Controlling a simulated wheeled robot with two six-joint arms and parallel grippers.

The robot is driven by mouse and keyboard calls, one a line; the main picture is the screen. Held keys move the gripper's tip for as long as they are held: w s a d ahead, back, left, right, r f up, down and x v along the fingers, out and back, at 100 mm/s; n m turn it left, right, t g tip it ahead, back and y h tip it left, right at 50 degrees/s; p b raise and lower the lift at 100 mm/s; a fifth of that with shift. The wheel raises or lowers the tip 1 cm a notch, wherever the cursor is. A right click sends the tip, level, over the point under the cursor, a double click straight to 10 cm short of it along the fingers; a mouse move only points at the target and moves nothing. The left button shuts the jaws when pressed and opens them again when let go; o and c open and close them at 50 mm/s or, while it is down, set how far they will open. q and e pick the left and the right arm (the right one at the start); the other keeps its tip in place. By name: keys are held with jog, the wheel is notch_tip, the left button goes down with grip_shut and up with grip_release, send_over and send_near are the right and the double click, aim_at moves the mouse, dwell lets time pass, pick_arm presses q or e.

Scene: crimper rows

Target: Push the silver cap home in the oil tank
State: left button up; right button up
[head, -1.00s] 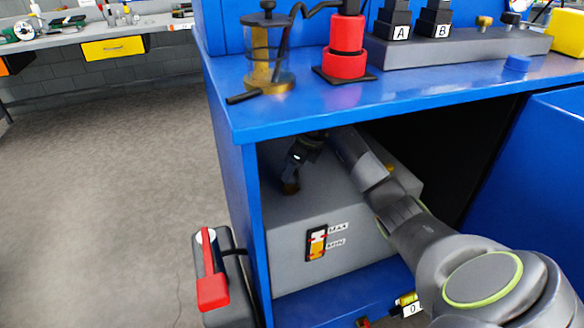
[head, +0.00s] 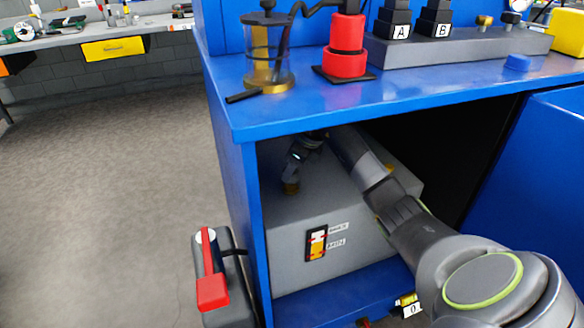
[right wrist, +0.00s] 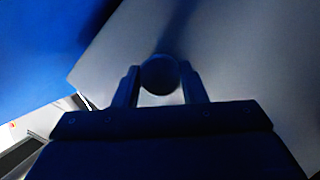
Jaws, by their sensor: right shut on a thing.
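The grey oil tank (head: 285,262) stands in the open cabinet bay under the blue bench. Its front has a sight glass (head: 316,243) with two small labels. My right gripper (head: 291,186) is over the left part of the tank's top, pointing down. In the right wrist view my right gripper (right wrist: 160,90) is shut on a round cap (right wrist: 160,73), which looks dark in the shadow. In the head view a small brownish piece shows at the fingertips, close to the tank top. I cannot tell whether the cap is seated. My left gripper is out of view.
The blue bench top (head: 300,110) overhangs the tank closely. A cabinet side panel (head: 252,230) is just left of my gripper. A blue door (head: 530,190) stands right. A black and red box (head: 214,280) is outside, left.

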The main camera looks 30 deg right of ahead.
aim_at(292, 177)
pick_arm(q)
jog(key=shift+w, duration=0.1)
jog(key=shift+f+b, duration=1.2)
jog(key=shift+b, duration=0.05)
pick_arm(e)
jog(key=shift+f, duration=1.6)
jog(key=o, duration=1)
jog(key=shift+r, duration=0.1)
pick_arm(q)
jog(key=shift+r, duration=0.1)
pick_arm(e)
jog(key=shift+r, duration=0.15)
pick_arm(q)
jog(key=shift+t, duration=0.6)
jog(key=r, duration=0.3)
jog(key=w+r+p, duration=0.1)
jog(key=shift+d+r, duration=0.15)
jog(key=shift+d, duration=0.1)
pick_arm(e)
jog(key=v, duration=0.7)
jog(key=shift+s+d, duration=0.1)
jog(key=shift+s, duration=0.05)
